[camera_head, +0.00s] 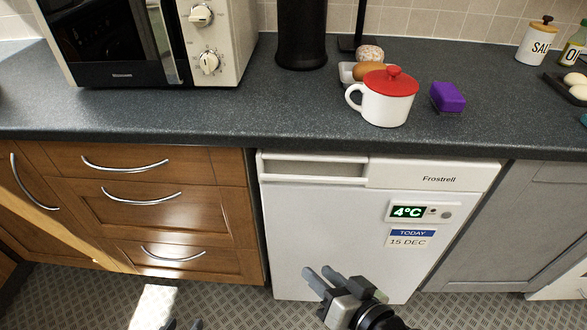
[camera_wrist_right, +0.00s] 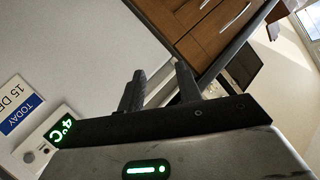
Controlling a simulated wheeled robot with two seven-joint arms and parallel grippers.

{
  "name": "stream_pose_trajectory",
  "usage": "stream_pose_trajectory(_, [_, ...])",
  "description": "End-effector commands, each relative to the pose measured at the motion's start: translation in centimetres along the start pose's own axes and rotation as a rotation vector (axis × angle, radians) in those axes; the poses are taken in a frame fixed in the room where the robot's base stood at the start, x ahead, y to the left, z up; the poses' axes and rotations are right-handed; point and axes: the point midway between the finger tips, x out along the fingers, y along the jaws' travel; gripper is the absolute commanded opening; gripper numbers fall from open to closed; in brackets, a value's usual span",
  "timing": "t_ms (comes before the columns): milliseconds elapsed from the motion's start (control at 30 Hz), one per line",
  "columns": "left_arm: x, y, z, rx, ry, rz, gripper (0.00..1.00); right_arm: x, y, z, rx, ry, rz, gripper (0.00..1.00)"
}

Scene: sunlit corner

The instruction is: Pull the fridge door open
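The white fridge (camera_head: 330,225) stands under the counter in the head view, its door shut. A recessed grip (camera_head: 313,170) runs along the top left of its front. A display reading 4°C (camera_head: 407,212) and a date label (camera_head: 408,237) are on the right of the door; both show in the wrist view too. My right gripper (camera_head: 318,276) is in front of the lower door, below the grip, open and empty. In the right wrist view its fingers (camera_wrist_right: 158,82) are apart with nothing between them. My left gripper (camera_head: 183,325) shows only its tips at the bottom edge, apart.
Wooden drawers (camera_head: 178,205) with metal handles are left of the fridge; a grey cabinet (camera_head: 500,225) is right. The counter (camera_head: 220,118) above holds a microwave (camera_head: 215,45), a red-lidded white mug (camera_head: 385,105) and a purple block (camera_head: 447,97). The floor in front looks clear.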

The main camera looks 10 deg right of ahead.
Motion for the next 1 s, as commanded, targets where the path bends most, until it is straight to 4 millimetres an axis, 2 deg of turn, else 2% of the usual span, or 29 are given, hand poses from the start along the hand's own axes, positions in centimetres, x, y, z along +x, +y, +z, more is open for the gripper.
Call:
stream_pose_trajectory(33, [0.5,0.1,1.0,-0.007,0.001,0.005,0.36,0.9,0.2,-0.8,0.138,0.069,-0.044,0.35])
stream_pose_trajectory(200, [0.6,0.4,1.3,-0.031,0.018,0.019,0.36,2.2,1.4,-4.8,0.609,0.269,-0.144,0.35])
stream_pose_trajectory(300, [0.7,0.6,1.4,-0.043,0.025,0.024,0.36,2.6,2.7,-6.2,0.817,0.348,-0.168,0.35])
stream_pose_trajectory(400, [0.6,0.7,1.2,-0.053,0.033,0.028,0.36,2.8,3.7,-7.0,0.949,0.396,-0.175,0.35])
stream_pose_trajectory(533, [0.5,0.8,0.8,-0.058,0.039,0.030,0.36,3.3,4.2,-7.7,1.015,0.421,-0.178,0.35])
stream_pose_trajectory(667, [0.2,0.8,0.3,-0.059,0.039,0.029,0.36,4.8,4.2,-8.6,1.018,0.423,-0.178,0.35])
stream_pose_trajectory(1000, [0.2,0.6,0.4,-0.047,0.026,0.019,0.36,11.5,4.6,-11.6,1.014,0.421,-0.179,0.35])
